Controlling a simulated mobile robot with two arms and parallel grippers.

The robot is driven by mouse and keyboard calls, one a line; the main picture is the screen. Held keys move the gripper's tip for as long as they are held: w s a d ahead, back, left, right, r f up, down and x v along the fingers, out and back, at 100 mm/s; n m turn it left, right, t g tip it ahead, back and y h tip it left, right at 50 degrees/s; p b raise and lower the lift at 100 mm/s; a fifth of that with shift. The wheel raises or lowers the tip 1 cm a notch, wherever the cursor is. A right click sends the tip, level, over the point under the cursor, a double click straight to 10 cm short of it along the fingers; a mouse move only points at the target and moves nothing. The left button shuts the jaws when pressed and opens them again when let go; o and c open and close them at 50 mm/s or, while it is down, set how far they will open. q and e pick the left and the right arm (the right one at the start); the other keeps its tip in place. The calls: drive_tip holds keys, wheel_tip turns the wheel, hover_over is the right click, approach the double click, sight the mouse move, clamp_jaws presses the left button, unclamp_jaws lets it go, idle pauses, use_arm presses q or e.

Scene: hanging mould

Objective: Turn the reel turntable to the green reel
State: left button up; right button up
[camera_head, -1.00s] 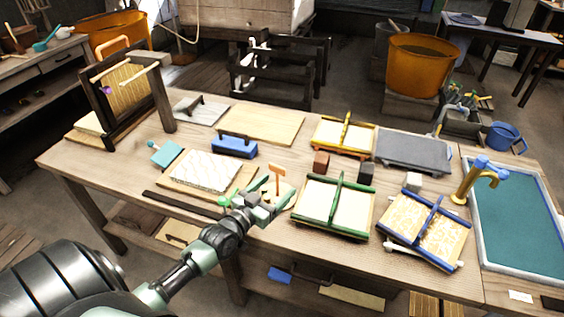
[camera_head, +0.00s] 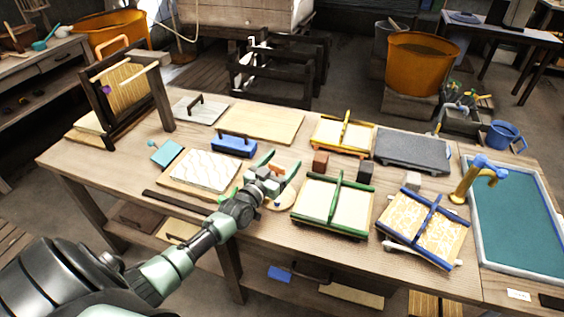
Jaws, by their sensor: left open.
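The reel turntable (camera_head: 284,203) is a small round pale wooden disc on the bench, between the patterned white sheet and the green-framed mould. Most of it is hidden under my left gripper (camera_head: 281,166). The gripper is open, with its two green-tipped fingers spread over the disc and pointing away from me. I cannot tell whether it touches anything. A small green part, perhaps the green reel (camera_head: 234,194), shows just left of the gripper's wrist. My right gripper is not in view.
Close right of the gripper lies the green-framed mould (camera_head: 332,205). A blue-handled block (camera_head: 234,146) stands behind left, and the white sheet (camera_head: 205,171) lies left. Small brown (camera_head: 320,163) and dark (camera_head: 365,171) cubes stand behind right. A blue-framed mould (camera_head: 426,230) lies further right.

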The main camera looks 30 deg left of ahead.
use_arm(q)
drive_tip(key=c, duration=1.4)
drive_tip(key=shift+r+y+p, duration=0.2)
drive_tip(key=shift+y+p, duration=0.1)
drive_tip(key=shift+p, duration=0.15)
drive_tip(key=n+y+p, duration=0.2)
drive_tip(key=a+n+g+y+p, duration=0.1)
drive_tip(key=n+y+p, duration=0.1)
drive_tip(key=y+p, duration=0.1)
drive_tip(key=shift+r, duration=0.1)
drive_tip(key=shift+s+a+n+g+y, duration=0.15)
drive_tip(key=shift+n+g+y, duration=0.2)
drive_tip(key=shift+y, duration=0.45)
drive_tip(key=shift+f, duration=0.2)
drive_tip(key=o, duration=1.4)
